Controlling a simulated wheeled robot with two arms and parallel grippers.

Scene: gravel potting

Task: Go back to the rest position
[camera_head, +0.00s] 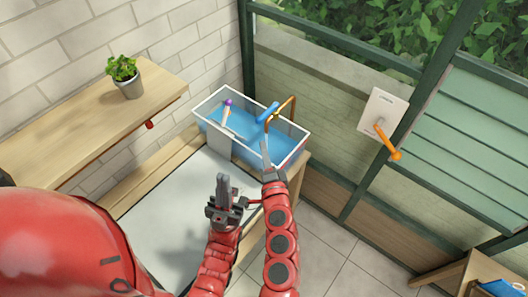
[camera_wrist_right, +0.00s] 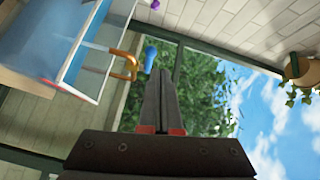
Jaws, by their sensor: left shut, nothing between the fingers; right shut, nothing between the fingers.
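My left gripper (camera_head: 223,181) is in the middle of the head view, pointing up, with its fingers shut and empty over the white table top. My right gripper (camera_head: 265,146) is just to its right and further forward, in front of the near side of the blue basin in the picture. Its fingers are shut and empty. In the right wrist view the right gripper (camera_wrist_right: 160,76) shows both dark fingers together, with nothing between them.
A potted plant (camera_head: 128,84) sits on the wooden shelf (camera_head: 70,125) at left. An orange-handled lever (camera_head: 387,139) is right.

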